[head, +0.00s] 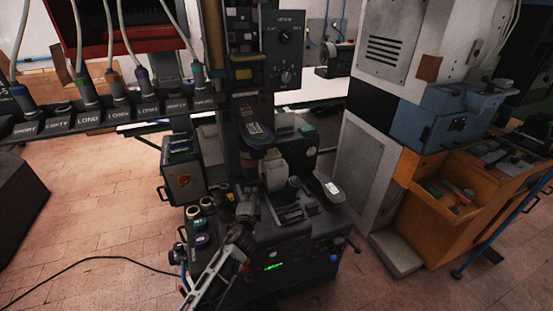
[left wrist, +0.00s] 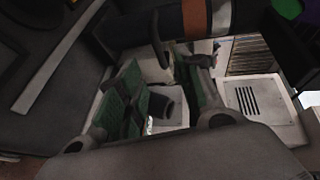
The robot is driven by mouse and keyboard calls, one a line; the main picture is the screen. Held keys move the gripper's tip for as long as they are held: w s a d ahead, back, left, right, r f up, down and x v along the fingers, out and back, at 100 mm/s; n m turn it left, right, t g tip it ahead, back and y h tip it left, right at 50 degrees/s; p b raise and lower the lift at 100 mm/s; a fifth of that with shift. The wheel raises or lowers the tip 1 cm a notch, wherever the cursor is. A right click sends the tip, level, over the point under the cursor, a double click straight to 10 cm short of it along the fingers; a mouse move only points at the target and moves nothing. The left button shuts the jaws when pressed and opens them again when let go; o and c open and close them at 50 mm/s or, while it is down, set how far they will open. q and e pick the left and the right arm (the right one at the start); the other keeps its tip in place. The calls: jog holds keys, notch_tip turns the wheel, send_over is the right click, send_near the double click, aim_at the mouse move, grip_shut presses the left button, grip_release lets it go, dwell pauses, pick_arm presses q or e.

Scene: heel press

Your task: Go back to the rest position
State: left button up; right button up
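My left gripper (head: 246,208) is over the front top of the dark heel press (head: 290,240), with my arm reaching up from the bottom of the head view. In the left wrist view, the green-padded fingers of my left gripper (left wrist: 162,95) stand apart. A dark cylinder-like part (left wrist: 160,106) and a pale surface show between or beyond them, and I see nothing clearly gripped. A dark shoe-like piece with a pale top (head: 330,189) lies at the right of the press top. My right gripper is not in view.
A rack of labelled holders (head: 105,115) with hanging cables crosses the upper left. A control box (head: 283,47) is above the press. An orange cabinet (head: 445,205) stands at the right. A black cable (head: 95,260) lies on the tiled floor, which is mostly clear at left.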

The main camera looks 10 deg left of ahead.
pick_arm(q)
jog(key=s+a+f+n+g, duration=0.1)
jog(key=s+f+n+g, duration=0.2)
jog(key=s, duration=0.4)
jog(key=s+a+f+n+g, duration=0.1)
jog(key=s+n+g, duration=0.2)
jog(key=s+n, duration=0.3)
jog(key=s+d+n+g+h, duration=0.2)
jog(key=s+d+g, duration=0.1)
jog(key=s, duration=0.7)
jog(key=s+d+n+g+h, duration=0.1)
jog(key=s+d+n+g, duration=0.15)
jog(key=s, duration=0.75)
notch_tip(320, 180, down, 33)
jog(key=s+a+g, duration=0.1)
jog(key=s+g, duration=0.1)
jog(key=s+a+f, duration=0.2)
jog(key=s+f, duration=0.8)
jog(key=s, duration=0.1)
jog(key=s+a+f+m, duration=0.1)
jog(key=s+a+f, duration=0.2)
jog(key=s+f, duration=0.6)
jog(key=shift+s+a+f+g, duration=0.35)
jog(key=shift+s+f+g, duration=0.1)
jog(key=shift+s, duration=0.6)
